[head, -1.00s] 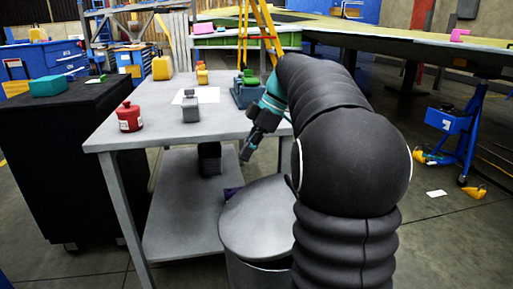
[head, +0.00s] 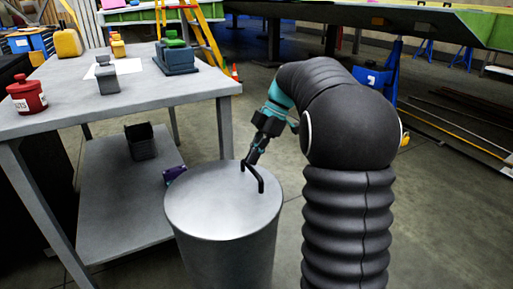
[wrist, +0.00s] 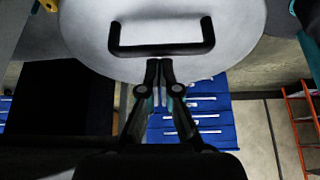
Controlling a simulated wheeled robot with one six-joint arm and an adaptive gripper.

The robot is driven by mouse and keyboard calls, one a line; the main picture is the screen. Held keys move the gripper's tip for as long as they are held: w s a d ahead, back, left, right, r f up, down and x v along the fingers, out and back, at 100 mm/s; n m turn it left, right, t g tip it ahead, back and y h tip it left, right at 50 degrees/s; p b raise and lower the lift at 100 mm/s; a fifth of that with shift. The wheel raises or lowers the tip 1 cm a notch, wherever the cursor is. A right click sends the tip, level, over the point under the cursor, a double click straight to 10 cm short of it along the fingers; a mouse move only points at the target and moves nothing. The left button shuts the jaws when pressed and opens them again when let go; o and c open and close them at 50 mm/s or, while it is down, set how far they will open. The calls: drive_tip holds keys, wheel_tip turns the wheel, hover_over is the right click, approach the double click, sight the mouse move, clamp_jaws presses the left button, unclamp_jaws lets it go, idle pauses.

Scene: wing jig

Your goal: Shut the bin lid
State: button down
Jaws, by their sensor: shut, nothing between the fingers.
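The grey round bin (head: 225,262) stands on the floor beside the table. Its grey lid (head: 205,205) lies over the bin's top in the head view, with no clear gap at the visible front rim. A black bar handle (head: 260,181) rises from the lid and also spans the lid in the wrist view (wrist: 160,50). My gripper (head: 249,161) points down at the handle's far end. In the wrist view my gripper (wrist: 159,63) is shut and empty, its tips right by the handle bar. I cannot tell whether they touch it. The lid's far edge is partly hidden.
A grey table (head: 130,106) with a lower shelf stands left of the bin. It carries a red can (head: 26,95), a grey block-like object (head: 107,80) and a blue-grey vise-like object (head: 175,58). A dark container (head: 141,142) and a purple item (head: 174,175) sit low near the bin.

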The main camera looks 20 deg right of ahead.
drive_tip(key=shift+d+f+b, duration=0.3)
drive_tip(key=shift+d+f, duration=0.05)
drive_tip(key=shift+f, duration=0.6)
drive_tip(key=shift+d+f+b, duration=0.3)
drive_tip(key=shift+f, duration=0.6)
drive_tip(key=r+p, duration=0.1)
drive_tip(key=r, duration=0.1)
drive_tip(key=a+r+p, duration=0.1)
drive_tip(key=r+p, duration=0.1)
drive_tip(key=r, duration=0.1)
drive_tip(key=shift+r, duration=0.15)
approach(251, 180)
drive_tip(key=d, duration=0.5)
drive_tip(key=shift+w+d+p, duration=0.4)
drive_tip(key=shift+w+d, duration=0.05)
drive_tip(key=shift+d, duration=0.25)
